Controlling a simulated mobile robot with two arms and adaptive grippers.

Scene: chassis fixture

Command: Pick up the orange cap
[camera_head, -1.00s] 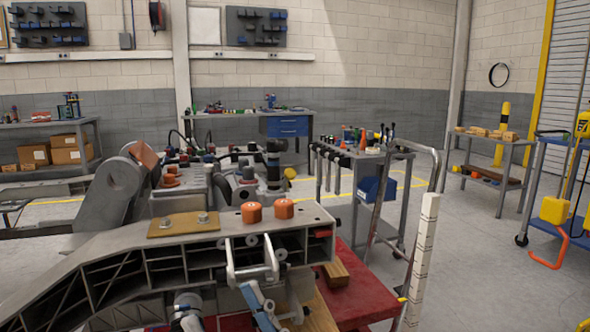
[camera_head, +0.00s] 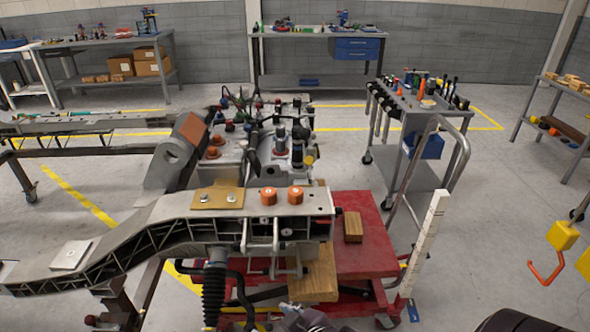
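Two orange caps stand upright side by side on top of the grey chassis beam (camera_head: 160,213), near its right end. The left orange cap (camera_head: 268,196) is just right of a tan plate with two bolts (camera_head: 217,198). The right orange cap (camera_head: 295,195) is close beside it, with a small gap. Further back, two smaller orange-brown caps (camera_head: 213,153) sit on the grey assembly. Neither of my grippers can be made out in the head view. Nothing is seen touching the caps.
A red cart (camera_head: 368,240) under the beam's right end carries wooden blocks (camera_head: 353,227). A white marked post (camera_head: 425,243) stands to its right. A grey tool cart (camera_head: 437,113) stands behind. Dark shapes at the bottom edge are cut off and unclear. Floor at right is mostly open.

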